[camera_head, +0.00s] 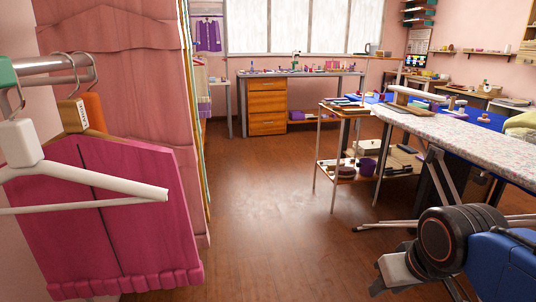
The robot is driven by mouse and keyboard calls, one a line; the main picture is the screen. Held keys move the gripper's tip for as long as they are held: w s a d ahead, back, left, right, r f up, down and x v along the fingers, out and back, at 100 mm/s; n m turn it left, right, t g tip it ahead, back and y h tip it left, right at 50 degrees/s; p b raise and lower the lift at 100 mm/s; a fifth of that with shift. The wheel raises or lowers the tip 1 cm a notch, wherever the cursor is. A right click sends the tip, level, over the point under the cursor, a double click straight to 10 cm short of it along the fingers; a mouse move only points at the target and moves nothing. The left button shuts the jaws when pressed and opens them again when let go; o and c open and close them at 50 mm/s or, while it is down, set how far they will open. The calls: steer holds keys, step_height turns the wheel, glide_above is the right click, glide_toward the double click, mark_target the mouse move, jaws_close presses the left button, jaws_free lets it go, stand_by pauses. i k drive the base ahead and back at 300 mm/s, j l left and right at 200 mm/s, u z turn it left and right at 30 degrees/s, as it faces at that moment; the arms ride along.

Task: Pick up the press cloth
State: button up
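I cannot make out the press cloth for certain. A pale yellow-green cloth (522,124) lies bunched at the right edge, beyond the ironing board, and is cut off by the frame. The ironing board (470,138) has a speckled, light cover and stands at the right. My arm's blue link and black joint fill the lower right corner, well in front of and below the board. A grey metal part at the arm's end shows at the bottom, but no clear pair of fingers, so I cannot tell whether my gripper is open or shut.
A two-shelf trolley (339,180) with sewing things and a purple pot (367,166) stands left of the board. Pink garments (110,215) and a white hanger (90,190) hang close on the left. A wooden drawer unit (267,108) stands behind. The middle floor (262,210) is clear.

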mark_target(323, 163)
steer(key=i, duration=3.45)
steer(key=i+z, duration=0.2)
steer(key=i, duration=0.15)
steer(key=i+j+z, duration=0.25)
steer(key=i+l, duration=0.1)
